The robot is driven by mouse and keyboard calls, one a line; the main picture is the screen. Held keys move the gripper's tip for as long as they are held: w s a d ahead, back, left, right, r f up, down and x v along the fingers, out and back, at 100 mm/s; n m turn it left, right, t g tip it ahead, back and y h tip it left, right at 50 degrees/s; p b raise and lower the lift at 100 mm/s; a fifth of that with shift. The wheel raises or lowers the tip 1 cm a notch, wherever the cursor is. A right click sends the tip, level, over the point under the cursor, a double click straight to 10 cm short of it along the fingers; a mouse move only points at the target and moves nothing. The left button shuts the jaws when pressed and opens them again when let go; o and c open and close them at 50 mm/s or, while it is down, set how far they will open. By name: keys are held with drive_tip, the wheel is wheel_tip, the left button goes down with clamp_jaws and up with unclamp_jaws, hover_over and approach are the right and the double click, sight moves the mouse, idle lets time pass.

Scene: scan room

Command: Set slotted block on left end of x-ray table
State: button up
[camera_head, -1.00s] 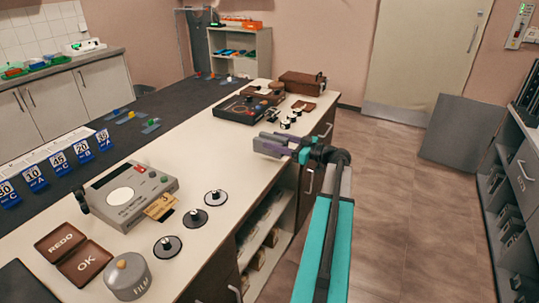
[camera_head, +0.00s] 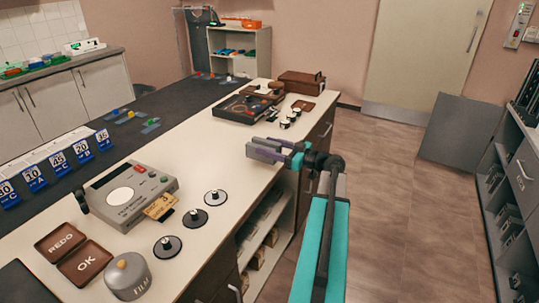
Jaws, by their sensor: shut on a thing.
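My gripper (camera_head: 264,152) is over the right side of the cream counter, pointing left. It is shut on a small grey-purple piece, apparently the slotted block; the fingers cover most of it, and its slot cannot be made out. The long dark surface (camera_head: 185,101) beyond the counter appears to be the x-ray table. It runs from the lower left toward the back, with several small blue and green blocks on it. My gripper is apart from it, with the counter between.
The cream counter (camera_head: 215,165) holds a grey film device (camera_head: 132,195), dark knobbed discs, a film canister (camera_head: 128,276), a REDO/OK box (camera_head: 85,265) and a black-topped unit (camera_head: 240,108). The floor (camera_head: 400,200) on the right is clear.

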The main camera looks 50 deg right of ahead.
drive_tip(key=shift+d+f, duration=0.1)
drive_tip(key=shift+f, duration=1.55)
drive_tip(key=o, duration=1.6)
drive_tip(key=shift+f, duration=0.15)
drive_tip(key=shift+c, duration=0.2)
drive_tip(key=v, duration=1.2)
drive_tip(key=shift+b, duration=0.45)
drive_tip(key=shift+o, duration=0.3)
